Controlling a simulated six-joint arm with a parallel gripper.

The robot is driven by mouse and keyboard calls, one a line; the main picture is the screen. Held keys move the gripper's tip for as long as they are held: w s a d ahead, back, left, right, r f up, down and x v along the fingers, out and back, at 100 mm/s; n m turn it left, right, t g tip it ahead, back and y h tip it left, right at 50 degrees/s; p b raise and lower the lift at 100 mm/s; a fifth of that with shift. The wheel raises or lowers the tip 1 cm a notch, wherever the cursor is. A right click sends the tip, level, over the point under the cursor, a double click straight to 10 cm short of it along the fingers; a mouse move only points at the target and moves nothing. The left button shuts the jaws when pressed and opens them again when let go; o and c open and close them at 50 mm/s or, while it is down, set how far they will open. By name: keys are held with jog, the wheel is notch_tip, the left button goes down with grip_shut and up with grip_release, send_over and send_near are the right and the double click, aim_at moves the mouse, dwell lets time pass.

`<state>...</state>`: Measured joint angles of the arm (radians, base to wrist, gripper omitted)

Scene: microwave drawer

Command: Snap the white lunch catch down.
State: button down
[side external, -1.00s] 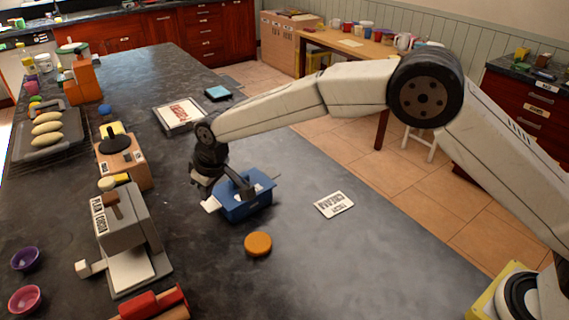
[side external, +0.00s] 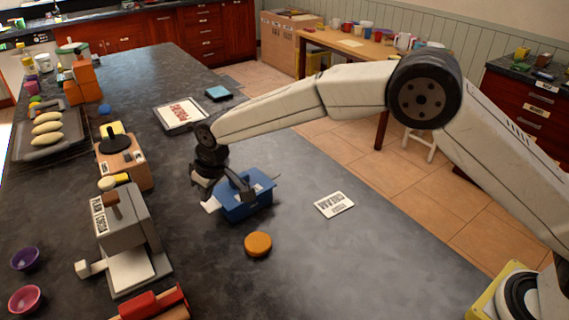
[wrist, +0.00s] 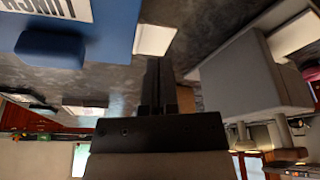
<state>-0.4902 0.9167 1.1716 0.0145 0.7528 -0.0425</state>
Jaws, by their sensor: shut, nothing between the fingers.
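The blue lunch box (side external: 252,206) stands on the dark counter. Its white catch (side external: 210,205) sticks out from the box's left side, slanting outward rather than lying flat against the wall. In the wrist view the white catch (wrist: 155,39) shows beside the blue box wall (wrist: 112,25), close to the fingertips. My gripper (side external: 207,183) is at the box's left end, just above the catch. Its dark fingers (wrist: 160,66) are shut together and empty. I cannot tell whether they touch the catch.
A grey dispenser (side external: 118,225) and a wooden box (side external: 125,165) stand to the left. An orange disc (side external: 258,244) lies in front of the lunch box. A white card (side external: 334,204) lies to the right, with bare counter around it.

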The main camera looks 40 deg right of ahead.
aim_at(209, 205)
jog(key=shift+f, duration=1.6)
jog(key=shift+r, duration=0.1)
dwell(0.5)
jog(key=shift+r, duration=3.9)
jog(key=shift+d, duration=0.1)
jog(key=shift+d+r, duration=0.1)
jog(key=shift+d, duration=0.1)
jog(key=s+d+f+m+h, duration=0.1)
jog(key=s+d+m, duration=0.1)
jog(key=s+d, duration=0.8)
jog(key=s+d+m, duration=0.2)
jog(key=s+d, duration=0.5)
jog(key=d, duration=0.7)
jog(key=s+d+f+m, duration=0.2)
jog(key=s+d, duration=0.3)
jog(key=s, duration=0.5)
jog(key=shift+s+d+f+h, duration=0.15)
jog(key=shift+s+d+h, duration=0.05)
jog(key=shift+s+h, duration=0.15)
